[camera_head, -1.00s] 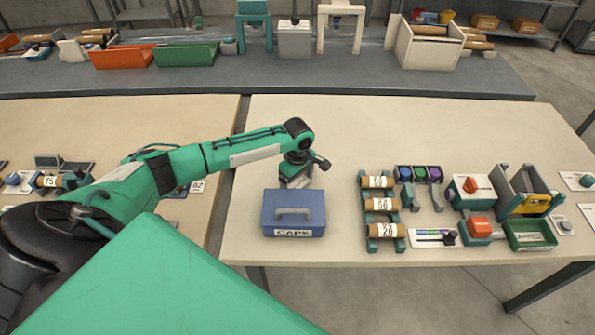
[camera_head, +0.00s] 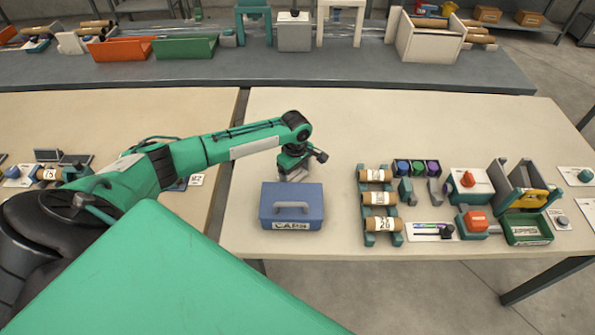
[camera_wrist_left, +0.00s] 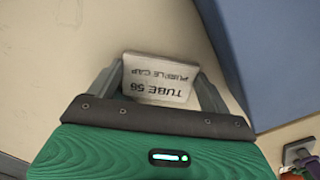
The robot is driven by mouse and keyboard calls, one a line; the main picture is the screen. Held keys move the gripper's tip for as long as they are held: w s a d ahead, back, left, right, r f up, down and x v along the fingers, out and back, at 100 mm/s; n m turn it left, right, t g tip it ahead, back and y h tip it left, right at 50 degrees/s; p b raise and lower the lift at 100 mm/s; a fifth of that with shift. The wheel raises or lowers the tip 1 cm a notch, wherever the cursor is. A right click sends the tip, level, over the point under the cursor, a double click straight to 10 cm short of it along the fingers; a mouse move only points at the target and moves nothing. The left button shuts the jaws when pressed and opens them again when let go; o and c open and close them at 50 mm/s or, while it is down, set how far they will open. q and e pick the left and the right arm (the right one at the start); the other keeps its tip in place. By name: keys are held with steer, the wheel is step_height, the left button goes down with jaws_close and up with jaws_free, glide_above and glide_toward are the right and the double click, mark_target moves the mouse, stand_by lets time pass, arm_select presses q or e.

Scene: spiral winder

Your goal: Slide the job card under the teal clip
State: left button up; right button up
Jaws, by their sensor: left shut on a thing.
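The job card (camera_wrist_left: 158,77) is a small white card with black print, "TUBE 56" and "PURPLE CAP", upside down in the left wrist view. My left gripper (camera_head: 292,174) is shut on it, with a finger at either side of the card (camera_wrist_left: 160,85). In the head view the gripper hangs over the pale bench just behind the blue caps box, and the card is hard to make out. I cannot pick out the teal clip with certainty. My right gripper is not in view.
The blue box (camera_head: 291,206) labelled CAPS stands close in front of the gripper. A tube rack (camera_head: 369,239) with labelled tubes, coloured caps (camera_head: 418,168) and a green tray (camera_head: 527,229) stand to the right. The bench behind the gripper is clear.

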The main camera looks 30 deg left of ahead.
mark_target(296, 173)
arm_select(q)
steer(key=shift+w+a+r, duration=0.35)
steer(key=shift+w, duration=0.15)
steer(key=shift+o, duration=0.3)
steer(key=shift+w+a+r, duration=0.1)
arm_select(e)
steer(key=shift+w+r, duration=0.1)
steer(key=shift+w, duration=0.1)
arm_select(q)
steer(key=o, duration=0.8)
steer(key=shift+w, duration=0.2)
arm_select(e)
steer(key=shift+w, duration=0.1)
arm_select(q)
steer(key=shift+f, duration=0.2)
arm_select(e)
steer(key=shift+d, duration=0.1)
arm_select(q)
steer(key=shift+r, duration=0.55)
steer(key=r, duration=0.4)
steer(key=r+b, duration=0.1)
steer(key=r, duration=0.3)
steer(key=r+b, duration=0.1)
steer(key=r, duration=0.3)
steer(key=shift+s+r, duration=0.3)
steer(key=shift+r, duration=0.05)
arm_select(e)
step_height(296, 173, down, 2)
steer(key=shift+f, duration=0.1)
